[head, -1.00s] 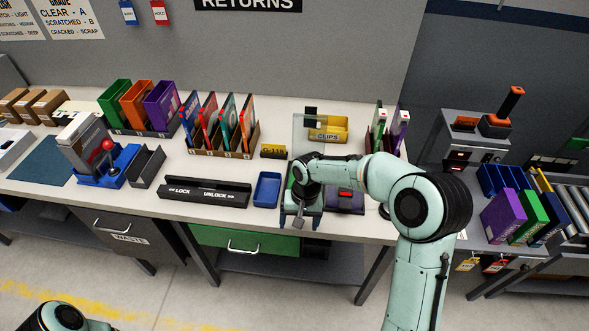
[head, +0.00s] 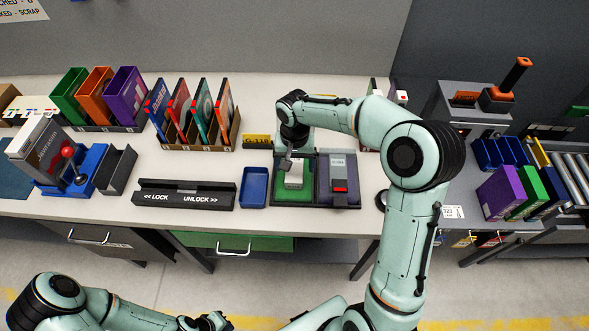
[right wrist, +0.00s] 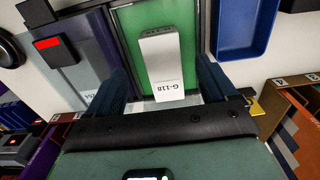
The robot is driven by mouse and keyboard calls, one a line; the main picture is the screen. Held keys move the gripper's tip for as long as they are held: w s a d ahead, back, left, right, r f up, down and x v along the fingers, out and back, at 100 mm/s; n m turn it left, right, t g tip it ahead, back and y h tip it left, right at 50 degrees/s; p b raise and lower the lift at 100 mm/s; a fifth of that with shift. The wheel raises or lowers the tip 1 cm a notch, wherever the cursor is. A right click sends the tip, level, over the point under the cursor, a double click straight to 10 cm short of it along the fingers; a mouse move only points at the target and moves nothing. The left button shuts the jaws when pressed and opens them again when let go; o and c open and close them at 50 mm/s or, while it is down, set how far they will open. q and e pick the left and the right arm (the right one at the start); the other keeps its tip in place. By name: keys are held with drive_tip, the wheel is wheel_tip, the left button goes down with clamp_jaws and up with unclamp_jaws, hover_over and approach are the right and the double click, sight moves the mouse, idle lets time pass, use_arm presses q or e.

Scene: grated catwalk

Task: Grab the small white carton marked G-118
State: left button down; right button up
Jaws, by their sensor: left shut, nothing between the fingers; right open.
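The small white carton marked G-118 (head: 294,174) lies in the green-lined compartment (head: 292,195) of a dark tray on the bench. In the right wrist view the carton (right wrist: 161,62) shows its printed label end toward my gripper. My right gripper (right wrist: 163,80) is open, its two dark blue fingers on either side of the carton's near end; I cannot tell whether they touch it. In the head view my right wrist hides most of that gripper. My left gripper (head: 212,322) is shut and empty at the bottom edge, well away from the bench top.
A blue tray (head: 254,187) and a black lock/unlock bar (head: 186,194) lie to the left. A rack of upright cases (head: 195,115) stands behind.

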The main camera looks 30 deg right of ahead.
sight(294, 175)
drive_tip(key=shift+w+f, duration=0.15)
drive_tip(key=shift+f, duration=0.6)
wheel_tip(294, 175, down, 5)
drive_tip(key=shift+a+f, duration=0.1)
drive_tip(key=c, duration=1.1)
